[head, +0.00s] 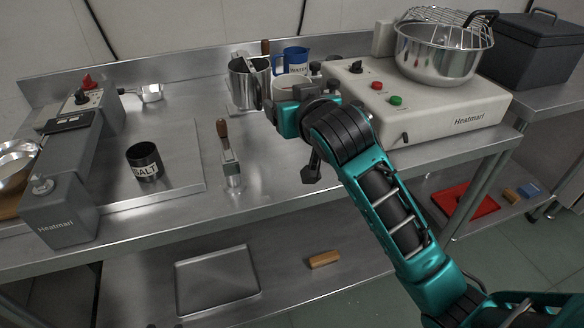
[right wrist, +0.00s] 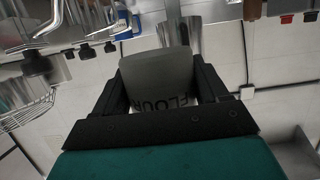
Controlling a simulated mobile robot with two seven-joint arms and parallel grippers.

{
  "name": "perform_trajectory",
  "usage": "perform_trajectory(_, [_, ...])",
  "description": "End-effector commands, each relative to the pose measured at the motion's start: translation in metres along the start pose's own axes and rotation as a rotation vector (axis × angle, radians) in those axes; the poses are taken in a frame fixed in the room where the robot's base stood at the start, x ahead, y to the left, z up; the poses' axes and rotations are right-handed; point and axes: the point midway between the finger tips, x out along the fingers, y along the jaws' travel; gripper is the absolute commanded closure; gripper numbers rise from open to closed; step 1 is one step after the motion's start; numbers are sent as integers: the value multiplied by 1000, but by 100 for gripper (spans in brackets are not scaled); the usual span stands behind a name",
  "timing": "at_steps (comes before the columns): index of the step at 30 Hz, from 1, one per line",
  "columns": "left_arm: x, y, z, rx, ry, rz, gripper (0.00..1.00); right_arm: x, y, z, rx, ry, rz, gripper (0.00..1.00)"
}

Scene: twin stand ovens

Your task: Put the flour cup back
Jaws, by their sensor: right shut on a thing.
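The flour cup (head: 291,82) is pale grey and sits between the fingers of my right gripper (head: 288,92), near the back of the steel counter. My right gripper is shut on it. In the right wrist view the flour cup (right wrist: 158,80) fills the space between the two dark fingers, its FLOUR lettering upside down. My own gripper hides much of the cup in the head view, and I cannot tell whether its base touches the counter. My left gripper is in neither view.
A blue WATER cup (head: 296,60) and a steel pitcher (head: 248,82) stand close by. The white Heatmarl unit (head: 430,112) with a steel bowl (head: 440,55) is to the right.

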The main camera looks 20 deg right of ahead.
Motion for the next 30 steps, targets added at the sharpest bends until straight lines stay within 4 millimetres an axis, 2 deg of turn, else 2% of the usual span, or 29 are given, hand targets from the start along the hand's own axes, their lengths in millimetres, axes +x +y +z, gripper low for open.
perform_trajectory(1, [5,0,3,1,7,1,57,6,0,20,-1,-4,0,61])
perform_trajectory(6, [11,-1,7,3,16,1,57,16,0,54,0,-1,0,61])
perform_trajectory(14, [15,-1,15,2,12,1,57,23,0,76,0,1,0,61])
perform_trajectory(21, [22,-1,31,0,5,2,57,36,0,116,0,0,1,61])
perform_trajectory(24, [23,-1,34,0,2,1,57,38,0,123,0,1,0,61])
perform_trajectory(30, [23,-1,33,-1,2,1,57,38,0,123,1,3,0,61])
